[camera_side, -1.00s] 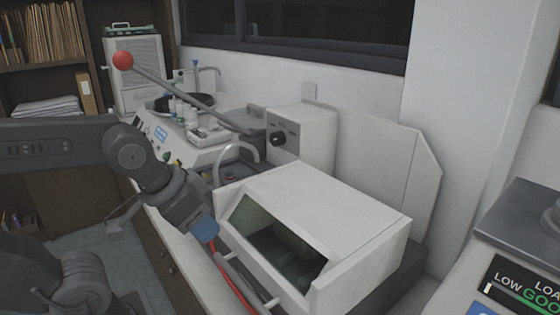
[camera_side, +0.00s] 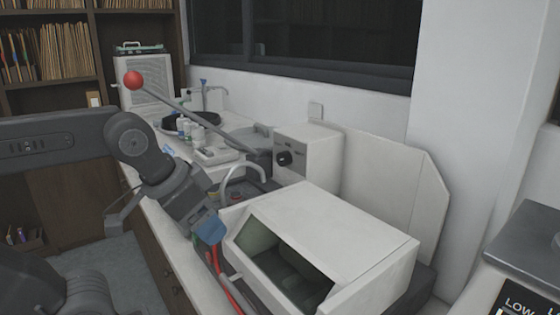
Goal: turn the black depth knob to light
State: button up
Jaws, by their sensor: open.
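A black knob (camera_side: 284,158) sits on the front face of a light grey box (camera_side: 318,153) against the back wall. Small markings lie near the knob, but I cannot read its setting. My gripper (camera_side: 208,232), blue near its end, points down in front of the white hooded box, left of and below the knob. It is open and apart from the knob. Its fingertips are hard to make out, and I see nothing held in it.
The white box with a dark opening (camera_side: 325,225) stands right of my gripper. A grey lever with a red ball (camera_side: 133,80) slants across behind my arm. Small bottles (camera_side: 188,128) stand on the counter. A curved pale pipe (camera_side: 240,168) rises between my gripper and the knob.

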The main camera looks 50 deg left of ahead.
notch_tip(320, 180, up, 8)
jog(key=r, duration=0.1)
jog(key=w+a+m+t+y, duration=0.1)
jog(key=w+a, duration=0.2)
jog(key=w+a+m+t+y, duration=0.1)
jog(key=w+a+y, duration=0.1)
jog(key=w+a, duration=0.1)
jog(key=w+a+m+t+y, duration=0.1)
jog(key=w+a+t+y, duration=0.1)
jog(key=w+a, duration=0.1)
jog(key=shift+a+r, duration=0.2)
jog(key=shift+a, duration=0.5)
jog(key=w+a+r+m+t+y, duration=0.2)
jog(key=w+a+m+t, duration=0.4)
jog(key=m, duration=0.3)
jog(key=m+t+h, duration=0.2)
jog(key=m+h, duration=0.5)
jog(key=m, duration=0.6)
send_near(280, 160)
jog(key=w, duration=1)
jog(key=shift+f, duration=0.15)
